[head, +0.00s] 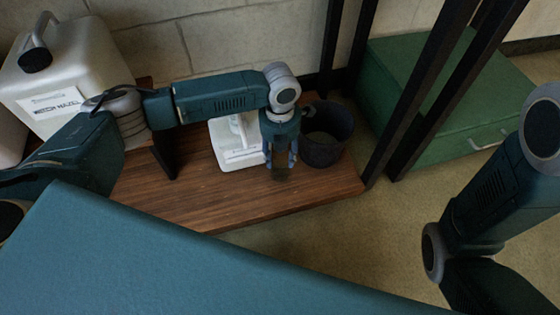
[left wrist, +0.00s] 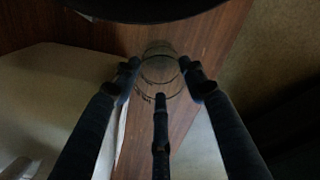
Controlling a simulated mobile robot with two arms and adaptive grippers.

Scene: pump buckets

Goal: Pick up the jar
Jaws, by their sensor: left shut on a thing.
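The jar (left wrist: 160,72) is clear, glass-like and round in the left wrist view, between the fingertips of my left gripper (left wrist: 160,88). In the head view my left gripper (head: 280,158) points down over the front of the wooden shelf, shut on the jar (head: 281,174), which shows as a small dark, see-through shape under the fingers. I cannot tell whether the jar touches the shelf. My right gripper is out of view; only part of the right arm shows at the right.
The wooden shelf (head: 215,206) carries a white container (head: 232,158) left of the gripper and a dark bucket (head: 326,137) close on its right. A large white canister (head: 72,70) stands at the far left. Black posts (head: 397,95) and a green chest (head: 450,110) are to the right.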

